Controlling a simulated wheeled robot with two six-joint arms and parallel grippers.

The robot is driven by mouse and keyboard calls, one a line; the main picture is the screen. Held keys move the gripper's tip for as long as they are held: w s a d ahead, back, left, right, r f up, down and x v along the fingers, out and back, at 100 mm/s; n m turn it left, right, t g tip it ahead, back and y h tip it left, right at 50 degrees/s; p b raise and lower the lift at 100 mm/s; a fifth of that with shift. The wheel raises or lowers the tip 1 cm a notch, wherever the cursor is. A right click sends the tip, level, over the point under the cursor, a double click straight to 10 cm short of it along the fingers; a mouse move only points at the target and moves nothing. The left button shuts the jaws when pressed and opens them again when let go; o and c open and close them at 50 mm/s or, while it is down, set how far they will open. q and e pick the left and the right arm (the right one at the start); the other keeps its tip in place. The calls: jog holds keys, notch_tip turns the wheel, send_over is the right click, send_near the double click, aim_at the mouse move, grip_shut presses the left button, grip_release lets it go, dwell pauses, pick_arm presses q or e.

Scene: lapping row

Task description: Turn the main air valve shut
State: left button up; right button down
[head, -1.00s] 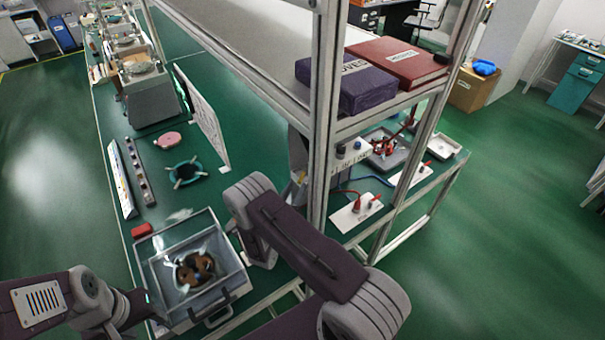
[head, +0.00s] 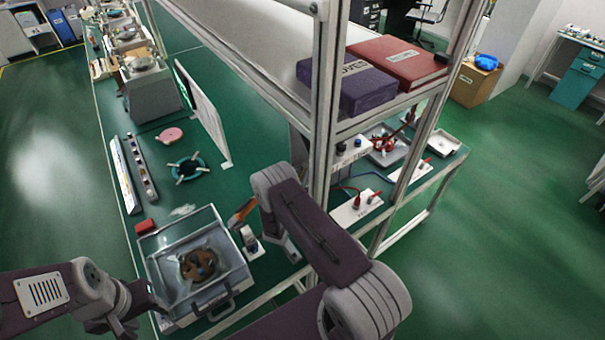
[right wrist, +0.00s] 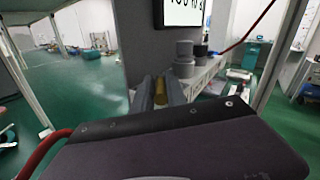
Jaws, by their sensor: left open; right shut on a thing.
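My right gripper (right wrist: 160,92) shows in the right wrist view, its two dark fingers shut on a small brass-coloured piece (right wrist: 160,88). The piece is mostly hidden between the fingers, so I cannot tell if it belongs to the main air valve. Dark grey knobs (right wrist: 184,58) stand just beyond it, on a light box. In the head view my right arm bends down by the shelf post and its fingertips are hidden. A white plate (head: 345,212) with red fittings lies behind the post; its label is unreadable. My left gripper (head: 158,300) is open beside the clear-lidded box.
The clear-lidded box (head: 231,262) stands at the bench's near end. A teal ring (head: 201,163) lies on the bench. A red hose (right wrist: 245,38) hangs in the right wrist view.

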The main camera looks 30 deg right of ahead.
jog(key=shift+s+d+r+n+t+y, duration=0.1)
jog(key=shift+s+d+n+t+y, duration=0.05)
jog(key=shift+n+t+y, duration=0.45)
jog(key=shift+t+y, duration=0.1)
jog(key=c, duration=1.5)
grip_release()
jog(key=shift+o, duration=0.2)
